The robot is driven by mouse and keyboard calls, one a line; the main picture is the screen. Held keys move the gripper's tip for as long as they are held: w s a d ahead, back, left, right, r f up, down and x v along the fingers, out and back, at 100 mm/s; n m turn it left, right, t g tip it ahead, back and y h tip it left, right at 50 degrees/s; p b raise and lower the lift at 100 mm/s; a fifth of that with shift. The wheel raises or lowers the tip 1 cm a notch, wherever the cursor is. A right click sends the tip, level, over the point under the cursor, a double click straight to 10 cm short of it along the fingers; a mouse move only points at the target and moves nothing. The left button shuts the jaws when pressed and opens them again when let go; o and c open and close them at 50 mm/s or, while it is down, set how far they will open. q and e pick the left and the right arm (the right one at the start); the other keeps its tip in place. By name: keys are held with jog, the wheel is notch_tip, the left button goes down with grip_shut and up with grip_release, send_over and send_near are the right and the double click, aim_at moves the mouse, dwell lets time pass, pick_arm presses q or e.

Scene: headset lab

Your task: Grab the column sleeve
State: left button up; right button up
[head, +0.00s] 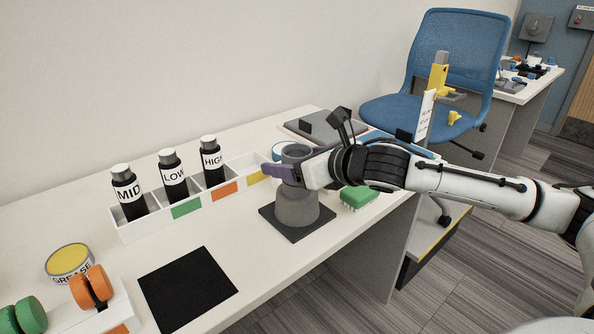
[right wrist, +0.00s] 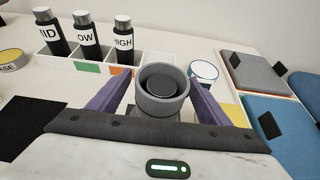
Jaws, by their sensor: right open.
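The column sleeve looks like the grey upper cylinder (head: 297,154) of a column that stands upright on a black square base (head: 270,218). In the right wrist view it is a grey ring (right wrist: 152,108) around a dark round core. My right gripper (head: 283,171) is open, with its purple fingers on either side of the grey cylinder near its upper part. In the right wrist view a gap shows beside the cylinder; I cannot tell whether a finger touches it. The far finger is partly hidden in the head view. My left gripper is not in view.
A white rack (head: 160,222) with bottles marked MID, LOW and HIGH stands behind to the left. A green brush-like block (head: 358,197) lies right of the column. A black mat (head: 188,288), a grease tin (head: 70,262) and a grey-topped tray (head: 318,127) are also on the table.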

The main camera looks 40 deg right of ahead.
jog(key=shift+x, duration=1.1)
jog(key=c, duration=1.1)
jog(key=shift+r, duration=0.15)
jog(key=shift+c, duration=0.2)
